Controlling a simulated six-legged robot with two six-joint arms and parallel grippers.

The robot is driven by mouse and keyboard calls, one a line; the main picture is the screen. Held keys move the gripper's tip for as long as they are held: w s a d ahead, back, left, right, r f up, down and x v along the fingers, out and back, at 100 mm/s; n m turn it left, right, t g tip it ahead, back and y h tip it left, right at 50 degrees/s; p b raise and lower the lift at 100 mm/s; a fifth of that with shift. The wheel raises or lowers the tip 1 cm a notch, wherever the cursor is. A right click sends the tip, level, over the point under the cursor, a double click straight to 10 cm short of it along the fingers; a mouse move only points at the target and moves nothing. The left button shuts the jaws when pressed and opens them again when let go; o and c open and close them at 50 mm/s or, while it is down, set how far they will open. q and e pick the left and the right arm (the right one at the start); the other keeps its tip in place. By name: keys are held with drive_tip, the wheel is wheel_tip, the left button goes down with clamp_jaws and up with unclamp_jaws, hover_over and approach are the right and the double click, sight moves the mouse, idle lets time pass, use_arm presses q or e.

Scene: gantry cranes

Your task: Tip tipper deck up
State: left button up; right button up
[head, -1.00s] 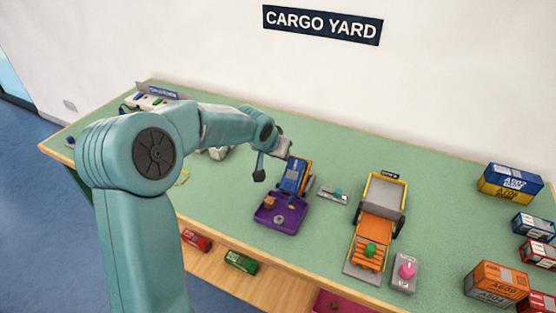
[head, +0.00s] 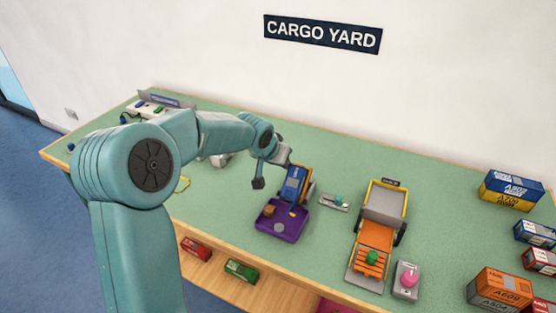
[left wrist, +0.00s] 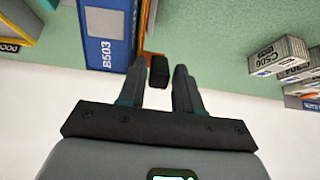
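The tipper stands mid-table in the head view. A blue container (head: 295,186) marked B503 sits on its orange deck, above a purple tray (head: 281,226). The container's long side also shows in the left wrist view (left wrist: 108,42). My left gripper (head: 284,161) is at the tipper's far upper end. In the left wrist view its two fingers (left wrist: 158,88) are apart, with a black grip (left wrist: 159,71) at the deck's orange edge between their tips. Slim gaps show on both sides of the grip. Whether the deck is tilted is hard to tell. My right gripper is not in view.
A small grey plate with a green knob (head: 338,202) lies right of the tipper. Further right are a grey-bed truck with an orange ramp (head: 372,244) and a pink-knobbed block (head: 408,281). Stacked containers (head: 510,190) line the right. Green table is clear behind the tipper.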

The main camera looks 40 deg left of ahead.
use_arm(q)
drive_tip(key=shift+r, duration=0.15)
drive_tip(key=v, duration=1.6)
drive_tip(key=shift+s+p, duration=0.15)
drive_tip(key=shift+p, duration=0.2)
